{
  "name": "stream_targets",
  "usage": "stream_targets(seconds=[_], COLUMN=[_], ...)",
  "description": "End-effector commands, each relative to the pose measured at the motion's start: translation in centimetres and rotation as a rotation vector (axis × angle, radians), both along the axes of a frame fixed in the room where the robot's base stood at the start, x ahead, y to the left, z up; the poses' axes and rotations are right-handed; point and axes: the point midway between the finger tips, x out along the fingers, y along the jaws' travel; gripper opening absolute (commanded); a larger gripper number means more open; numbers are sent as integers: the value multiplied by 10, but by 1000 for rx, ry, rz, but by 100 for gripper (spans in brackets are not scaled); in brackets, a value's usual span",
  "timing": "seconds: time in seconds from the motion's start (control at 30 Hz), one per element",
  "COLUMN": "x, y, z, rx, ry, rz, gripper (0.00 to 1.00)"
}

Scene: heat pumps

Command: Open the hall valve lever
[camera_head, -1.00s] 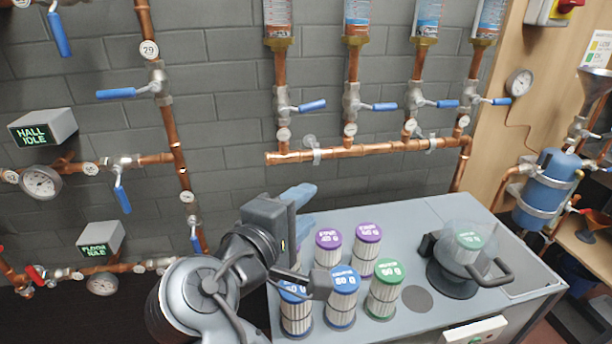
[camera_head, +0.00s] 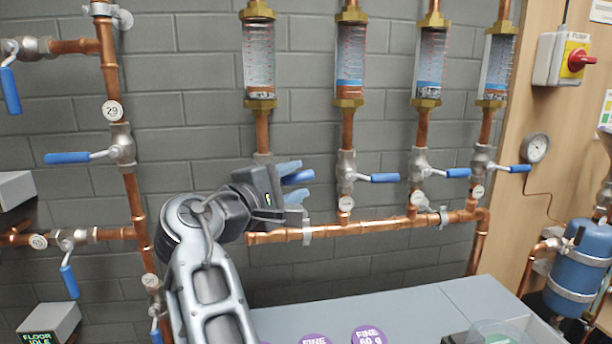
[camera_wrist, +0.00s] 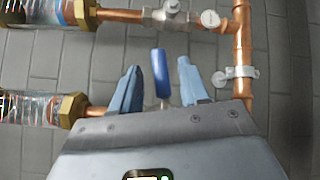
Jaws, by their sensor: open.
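My gripper (camera_head: 291,182) is open in front of the leftmost sight-glass pipe. Its light-blue fingers stand on either side of a dark-blue valve lever (camera_head: 300,178). In the wrist view this lever (camera_wrist: 161,72) lies between the two fingers, with a gap on both sides. Its valve body is hidden behind my gripper in the head view. Another blue lever (camera_head: 69,281) hangs down from a horizontal pipe at far left, below a grey box (camera_head: 14,190) whose display is out of view. No hall label is readable on either valve now.
Three more valves with blue levers (camera_head: 378,178) stand to the right, above a copper manifold (camera_head: 375,225). A pipe with a horizontal blue lever (camera_head: 68,157) stands left. The grey worktop (camera_head: 400,305) with purple-capped filters (camera_head: 368,335) is below.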

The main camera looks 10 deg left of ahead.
Motion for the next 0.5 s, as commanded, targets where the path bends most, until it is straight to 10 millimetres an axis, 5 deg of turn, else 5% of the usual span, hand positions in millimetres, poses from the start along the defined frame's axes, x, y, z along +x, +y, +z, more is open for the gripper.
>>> stream_targets(seconds=[0.2,0.5], x=[26,36], y=[-14,-19], z=[0,-1], rx=[0,1], ry=[1,0], rz=[-1,1], gripper=[45,45])
